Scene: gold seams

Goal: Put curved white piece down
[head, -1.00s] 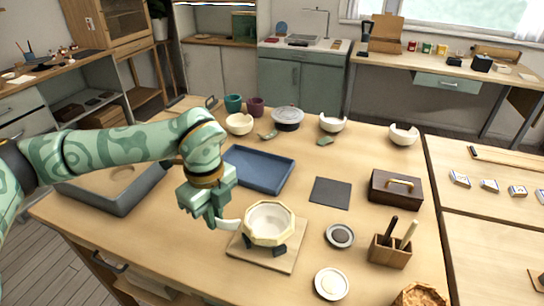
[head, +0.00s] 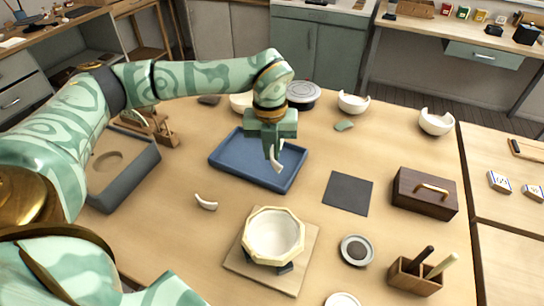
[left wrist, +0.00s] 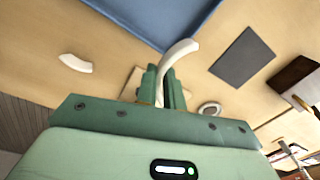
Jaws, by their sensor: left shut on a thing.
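My left gripper (head: 271,148) points down over the blue tray (head: 222,160), shut on a curved white piece (head: 275,160). The held piece hangs below the fingers and curves out from between them in the left wrist view (left wrist: 182,49). I cannot tell if it touches the tray floor. A second curved white piece (head: 206,202) lies on the table left of the white bowl (head: 274,237), also seen in the left wrist view (left wrist: 75,63). The bowl has a cream faceted rim and stands on dark supports on a wooden board (head: 289,282). My right gripper is out of view.
A dark mat (head: 348,193) and a brown box with a gold handle (head: 425,194) lie to the right. A grey basin (head: 124,184) stands at left. Broken white bowls (head: 436,123) stand at the back. Table between tray and board is mostly clear.

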